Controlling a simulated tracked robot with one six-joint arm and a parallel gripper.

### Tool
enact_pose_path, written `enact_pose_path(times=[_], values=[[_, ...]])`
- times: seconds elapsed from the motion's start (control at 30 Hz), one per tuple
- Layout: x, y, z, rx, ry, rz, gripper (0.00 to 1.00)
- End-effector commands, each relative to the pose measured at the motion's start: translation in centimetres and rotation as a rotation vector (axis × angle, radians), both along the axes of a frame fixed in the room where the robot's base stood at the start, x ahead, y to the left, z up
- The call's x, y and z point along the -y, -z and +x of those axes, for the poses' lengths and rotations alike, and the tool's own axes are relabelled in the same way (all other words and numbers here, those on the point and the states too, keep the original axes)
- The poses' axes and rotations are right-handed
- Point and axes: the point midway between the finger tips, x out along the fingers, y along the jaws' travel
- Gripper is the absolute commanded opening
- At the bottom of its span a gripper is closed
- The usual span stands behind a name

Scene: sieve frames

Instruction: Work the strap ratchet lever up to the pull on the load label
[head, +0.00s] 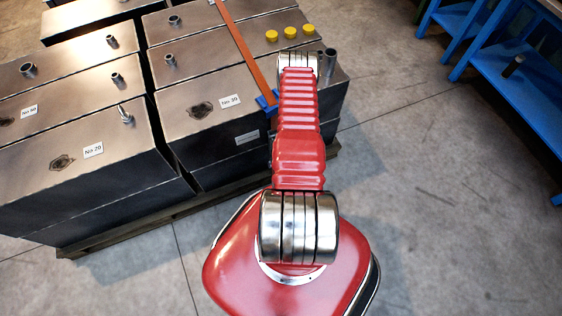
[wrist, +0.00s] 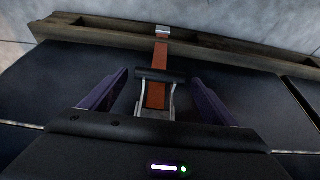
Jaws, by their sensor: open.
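The orange strap (head: 244,42) runs over the top of the dark metal tanks, and it also shows in the wrist view (wrist: 161,57). The ratchet lever (wrist: 160,75) is a black cross bar on two metal side arms, lying over the strap. In the wrist view my gripper (wrist: 158,79) is open, with one dark purple finger on each side of the lever bar and a gap to it on both sides. In the head view my arm hides the gripper and the ratchet. The load label's writing cannot be read in either view.
A blue piece (head: 266,102) sits under the strap at the tank's top edge. A metal end fitting (wrist: 163,30) holds the strap at the wooden pallet (wrist: 225,43). Pipe stubs and yellow caps (head: 290,33) stick up from the tanks. Blue benches (head: 520,68) stand right; floor between is clear.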

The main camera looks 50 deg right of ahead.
Motion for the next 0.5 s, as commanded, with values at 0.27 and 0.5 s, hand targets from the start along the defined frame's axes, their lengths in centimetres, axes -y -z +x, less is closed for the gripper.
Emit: enact_pose_path(times=[0.27, 0.5], values=[[0.01, 0.3, 0.1, 0.0, 0.0, 0.0, 0.81], [0.02, 0.27, 0.11, 0.0, -0.001, 0.0, 0.69]])
